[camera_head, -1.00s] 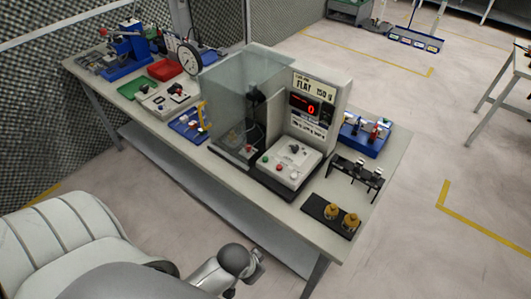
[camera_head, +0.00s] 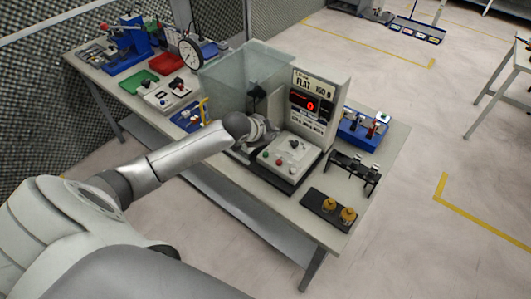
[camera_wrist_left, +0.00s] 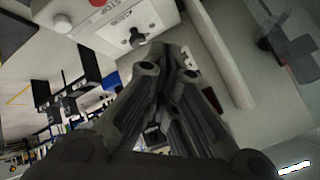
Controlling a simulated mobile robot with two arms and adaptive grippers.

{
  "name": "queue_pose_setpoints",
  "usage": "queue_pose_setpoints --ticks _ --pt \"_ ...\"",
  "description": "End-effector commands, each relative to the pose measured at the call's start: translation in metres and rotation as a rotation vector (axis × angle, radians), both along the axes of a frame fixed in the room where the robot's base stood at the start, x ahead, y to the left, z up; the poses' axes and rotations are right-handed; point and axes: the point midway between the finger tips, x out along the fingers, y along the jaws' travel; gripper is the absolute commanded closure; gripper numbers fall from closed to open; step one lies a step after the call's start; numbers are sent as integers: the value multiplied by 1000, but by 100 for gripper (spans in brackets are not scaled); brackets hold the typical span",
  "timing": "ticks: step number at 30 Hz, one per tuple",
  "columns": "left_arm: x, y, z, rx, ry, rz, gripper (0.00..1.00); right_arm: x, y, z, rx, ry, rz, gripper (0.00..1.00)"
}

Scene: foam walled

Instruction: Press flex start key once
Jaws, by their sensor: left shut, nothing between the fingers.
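The control panel (camera_head: 297,150) of the tester has a green button (camera_head: 266,155), a red button (camera_head: 279,162), a white button and a black knob. A red digital display (camera_head: 311,105) stands upright behind it. Which control is the flex start key I cannot read. My left gripper (camera_head: 262,132) is shut and empty, at the panel's left side in front of the clear guard. In the left wrist view the shut fingers (camera_wrist_left: 168,72) show below the panel's black knob (camera_wrist_left: 137,38); the red button (camera_wrist_left: 97,2) and white button (camera_wrist_left: 62,22) lie at upper left. My right gripper is out of view.
The clear guard (camera_head: 225,82) stands behind my left gripper. Two brass pieces on a black plate (camera_head: 318,207), a black rack (camera_head: 352,170) and a blue tray (camera_head: 362,137) lie to the right. Red and green trays and a dial gauge (camera_head: 191,54) stand left.

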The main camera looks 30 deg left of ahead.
Motion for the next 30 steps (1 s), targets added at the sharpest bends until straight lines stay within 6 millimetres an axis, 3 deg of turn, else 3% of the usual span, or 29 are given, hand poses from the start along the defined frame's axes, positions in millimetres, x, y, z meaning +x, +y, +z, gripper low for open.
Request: queue_pose_setpoints --ticks 5,19,26,30 --pt "12 16 10 16 -22 4 100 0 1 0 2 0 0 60" --pt "12 17 8 16 -22 5 100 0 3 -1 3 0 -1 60" --pt "12 17 -9 16 -22 6 100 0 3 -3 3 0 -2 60" --pt "11 16 -30 15 -22 5 100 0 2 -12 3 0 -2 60"
